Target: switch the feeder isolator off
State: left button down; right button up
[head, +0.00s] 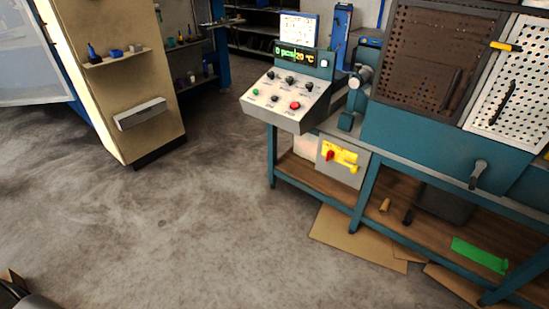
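A grey box with a yellow plate (345,154) and a red rotary handle (331,155) is mounted under the machine bench, below the control desk; it looks like the feeder isolator. The handle is too small to read its on or off position. A dark part of my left gripper (14,284) shows in the bottom left corner, cut off by the frame, far from the box across open floor. Whether it is open or shut cannot be made out. My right gripper is not in view.
A sloped control desk (288,98) with several buttons and a lit display (294,53) stands above the box. The blue bench (364,193) has a wooden lower shelf. Cardboard (352,240) lies at its foot. A beige cabinet (115,75) stands left; the floor between is clear.

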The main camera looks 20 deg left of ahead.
aim_at(328, 156)
jog(key=u, duration=0.8)
jog(key=i, duration=1.1)
jog(key=z, duration=2.1)
